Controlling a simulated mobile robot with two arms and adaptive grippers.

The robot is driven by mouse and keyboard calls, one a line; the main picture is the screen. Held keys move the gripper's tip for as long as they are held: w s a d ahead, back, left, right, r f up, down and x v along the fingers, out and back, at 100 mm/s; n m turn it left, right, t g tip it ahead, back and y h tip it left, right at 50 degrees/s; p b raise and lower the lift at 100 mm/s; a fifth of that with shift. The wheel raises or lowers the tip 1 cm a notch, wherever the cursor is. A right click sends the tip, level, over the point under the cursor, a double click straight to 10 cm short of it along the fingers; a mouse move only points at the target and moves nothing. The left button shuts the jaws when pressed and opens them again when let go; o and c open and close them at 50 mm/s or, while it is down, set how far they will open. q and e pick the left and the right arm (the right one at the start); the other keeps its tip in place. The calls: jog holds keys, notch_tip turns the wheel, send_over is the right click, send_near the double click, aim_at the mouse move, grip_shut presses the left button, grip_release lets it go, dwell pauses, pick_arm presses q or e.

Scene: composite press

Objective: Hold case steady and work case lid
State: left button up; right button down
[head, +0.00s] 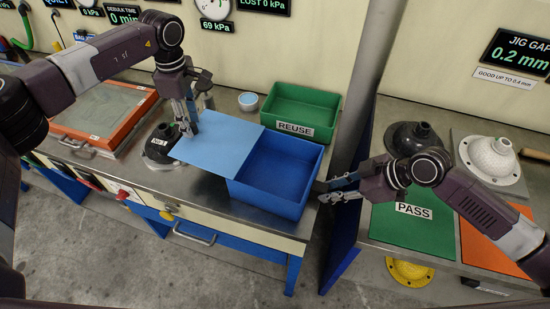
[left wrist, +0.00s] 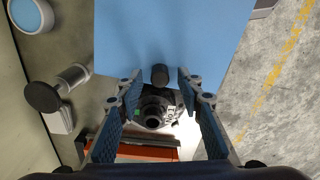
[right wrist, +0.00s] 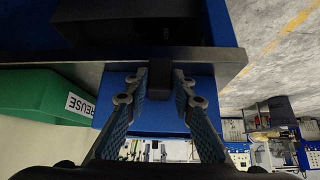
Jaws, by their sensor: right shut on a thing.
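The blue case (head: 312,180) stands on the bench with its light blue lid (head: 222,148) swung open to the left. The inside that shows looks empty. My right gripper (head: 326,190) is at the case's right wall, shut on a dark tab (right wrist: 160,78) on that wall. My left gripper (head: 192,128) is at the lid's far left edge. In the left wrist view its fingers stand open on either side of a dark knob (left wrist: 160,75) at the lid's (left wrist: 165,35) edge, with a gap on both sides.
A green REUSE bin (head: 300,105) stands behind the case. A black fitting (head: 158,150) lies partly under the lid's left side. An orange-framed panel (head: 105,110) is further left. A post (head: 365,90) and a green PASS mat (head: 410,235) are to the right.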

pick_arm(q)
jog(key=shift+d, duration=0.1)
pick_arm(e)
jog(key=shift+f, duration=0.1)
pick_arm(q)
notch_tip(320, 180, up, 12)
dwell(0.5)
dwell(0.4)
pick_arm(e)
jog(key=c, duration=1.6)
grip_release()
